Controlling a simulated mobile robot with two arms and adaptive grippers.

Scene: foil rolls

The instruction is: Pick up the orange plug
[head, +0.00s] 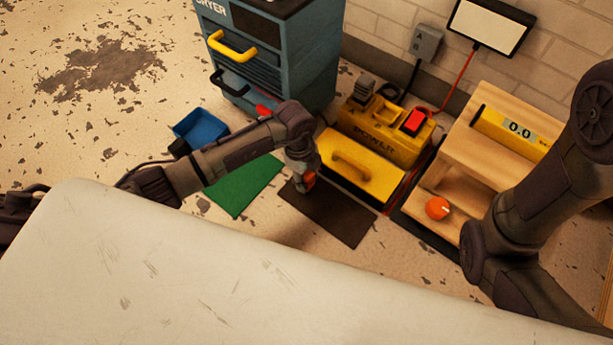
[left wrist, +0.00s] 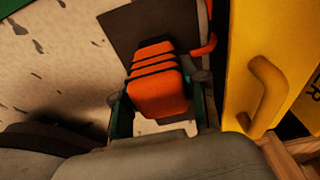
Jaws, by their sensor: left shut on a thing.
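The orange plug (left wrist: 158,82), with dark stripes across it, sits between the two fingers of my left gripper (left wrist: 162,108) in the left wrist view. The fingers are shut on its sides. In the head view my left gripper (head: 303,182) is over the dark brown mat, in front of the yellow machine, and only a bit of the orange plug (head: 309,180) shows. A red-orange cord piece (left wrist: 206,46) shows beside the plug. My right arm comes in from the right, but its gripper is out of view.
The yellow machine (head: 385,137) with a handled front stands right beside the gripper. A dark brown mat (head: 343,222) and a green mat (head: 238,195) lie on the floor. A blue bin (head: 200,130), a drawer cabinet (head: 285,55) and a wooden shelf with an orange knob (head: 437,208) stand around.

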